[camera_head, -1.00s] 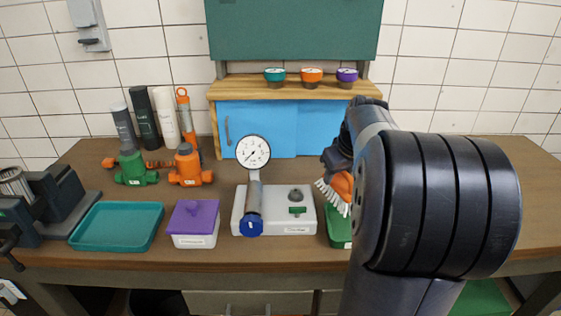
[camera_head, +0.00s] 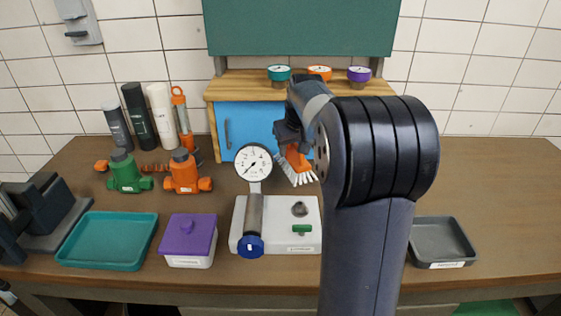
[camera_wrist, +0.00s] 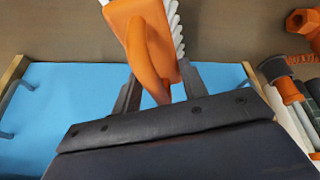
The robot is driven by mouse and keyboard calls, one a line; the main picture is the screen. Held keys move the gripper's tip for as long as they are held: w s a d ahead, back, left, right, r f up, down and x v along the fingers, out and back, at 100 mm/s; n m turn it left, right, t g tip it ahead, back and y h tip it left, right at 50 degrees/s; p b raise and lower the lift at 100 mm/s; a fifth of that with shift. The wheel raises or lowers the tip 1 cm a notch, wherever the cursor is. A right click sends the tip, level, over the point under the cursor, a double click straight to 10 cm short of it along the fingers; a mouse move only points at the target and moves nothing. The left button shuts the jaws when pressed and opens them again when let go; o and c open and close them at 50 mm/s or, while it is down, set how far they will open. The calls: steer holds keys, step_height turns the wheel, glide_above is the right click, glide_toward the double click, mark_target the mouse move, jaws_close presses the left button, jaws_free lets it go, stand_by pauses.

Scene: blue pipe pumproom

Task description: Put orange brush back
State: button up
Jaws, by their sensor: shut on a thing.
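The orange brush (camera_head: 297,158) has an orange body with white bristles. In the head view it hangs from my gripper (camera_head: 290,140), above the bench in front of the blue cabinet (camera_head: 245,122). In the wrist view my gripper (camera_wrist: 158,95) is shut on the handle of the brush (camera_wrist: 150,45), between its two dark fingers. White bristles run along the right side of the brush there. My forearm hides part of the bench and the cabinet's right side in the head view.
A pressure gauge (camera_head: 254,162) stands tall at the white base plate (camera_head: 285,243), close to the brush. A grey tray (camera_head: 440,240) lies at right. A teal tray (camera_head: 108,240), a purple-lidded box (camera_head: 190,240) and green and orange valves (camera_head: 183,173) are at left. Small gauges (camera_head: 319,72) stand on the shelf.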

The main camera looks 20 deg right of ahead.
mark_target(280, 163)
steer(key=w+a, duration=0.2)
steer(key=w, duration=0.1)
steer(key=shift+w+a, duration=0.1)
steer(key=shift+a, duration=0.15)
steer(key=shift+f, duration=3.5)
steer(key=shift+f, duration=0.1)
steer(key=o, duration=1.2)
steer(key=shift+d, duration=0.1)
steer(key=v, duration=1.2)
